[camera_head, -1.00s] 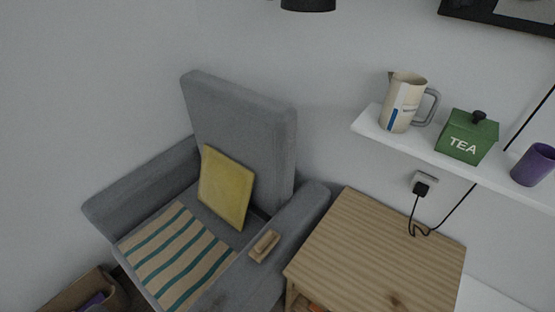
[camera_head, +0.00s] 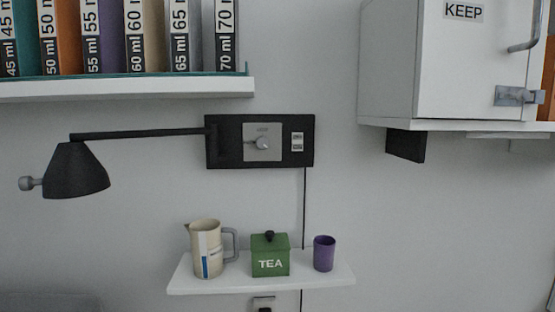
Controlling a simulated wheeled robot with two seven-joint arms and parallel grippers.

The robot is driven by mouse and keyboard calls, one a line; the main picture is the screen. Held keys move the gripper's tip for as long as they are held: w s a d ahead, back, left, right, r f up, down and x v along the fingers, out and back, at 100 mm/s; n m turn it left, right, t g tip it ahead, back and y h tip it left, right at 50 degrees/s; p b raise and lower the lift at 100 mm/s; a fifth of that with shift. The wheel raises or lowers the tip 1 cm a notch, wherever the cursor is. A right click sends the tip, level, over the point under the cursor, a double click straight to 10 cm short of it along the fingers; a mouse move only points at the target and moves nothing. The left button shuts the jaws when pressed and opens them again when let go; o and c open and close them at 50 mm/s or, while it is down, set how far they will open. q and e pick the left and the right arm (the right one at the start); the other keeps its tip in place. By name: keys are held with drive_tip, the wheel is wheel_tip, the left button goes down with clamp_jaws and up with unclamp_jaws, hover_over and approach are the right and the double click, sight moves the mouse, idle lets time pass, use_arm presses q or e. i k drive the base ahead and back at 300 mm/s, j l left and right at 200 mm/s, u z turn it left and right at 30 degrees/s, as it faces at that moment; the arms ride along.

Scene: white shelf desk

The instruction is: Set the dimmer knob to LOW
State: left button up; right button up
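The dimmer knob (camera_head: 262,143) is a small round silver knob on a light grey square plate. The plate sits in the middle of a black wall panel (camera_head: 226,158). The knob's pointer seems to face left, but the marking above it is too small to read. A small white switch or label (camera_head: 297,142) is on the panel to the right of the knob. A black wall lamp (camera_head: 76,170) extends left from the panel on a thin arm. Neither of my grippers is in view.
Below the panel, a white shelf (camera_head: 200,286) holds a cream pitcher (camera_head: 206,252), a green TEA box (camera_head: 270,257) and a purple cup (camera_head: 324,254). A binder shelf (camera_head: 130,90) is at the upper left. A white cabinet (camera_head: 430,70) marked KEEP is at the upper right.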

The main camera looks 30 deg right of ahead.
sight(262, 142)
drive_tip(key=z, duration=0.95)
